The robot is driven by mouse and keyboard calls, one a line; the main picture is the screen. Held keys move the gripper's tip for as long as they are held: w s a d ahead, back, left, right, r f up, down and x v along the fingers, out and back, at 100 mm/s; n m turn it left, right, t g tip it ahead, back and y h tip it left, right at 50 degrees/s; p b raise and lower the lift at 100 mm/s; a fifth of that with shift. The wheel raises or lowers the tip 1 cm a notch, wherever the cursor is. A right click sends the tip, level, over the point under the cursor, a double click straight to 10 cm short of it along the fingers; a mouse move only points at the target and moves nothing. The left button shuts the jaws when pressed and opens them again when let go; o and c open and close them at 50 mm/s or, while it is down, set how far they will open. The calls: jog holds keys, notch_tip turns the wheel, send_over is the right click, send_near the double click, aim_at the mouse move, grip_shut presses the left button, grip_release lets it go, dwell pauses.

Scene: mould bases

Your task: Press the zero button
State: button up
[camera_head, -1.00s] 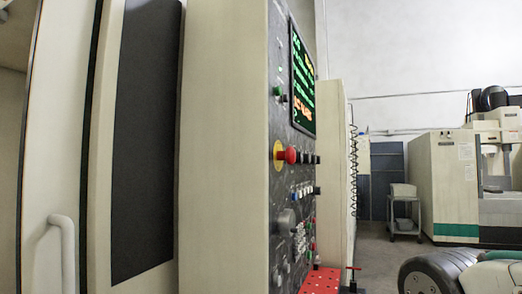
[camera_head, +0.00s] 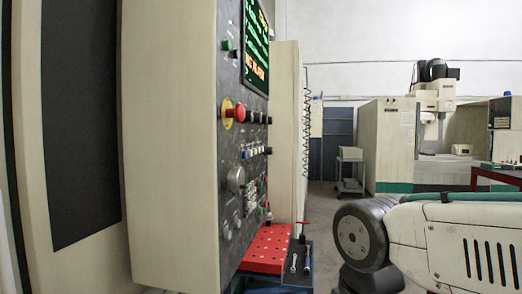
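The machine's control panel (camera_head: 232,150) faces right and is seen at a steep angle at the left of the head view. It has a screen (camera_head: 256,48) with green and orange text, a red mushroom button (camera_head: 236,114) on a yellow ring, a grey knob (camera_head: 236,178) and rows of small buttons (camera_head: 256,152). I cannot tell which button is the zero button, as labels are too small to read. My arm shows at the lower right, apart from the panel. My gripper is out of view.
A red perforated tray (camera_head: 266,250) with tools beside it juts out below the panel. A grey cart (camera_head: 349,170) and another machine (camera_head: 390,145) stand farther back. A red table (camera_head: 497,176) is at the right edge. Some floor (camera_head: 322,205) is clear between panel and arm.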

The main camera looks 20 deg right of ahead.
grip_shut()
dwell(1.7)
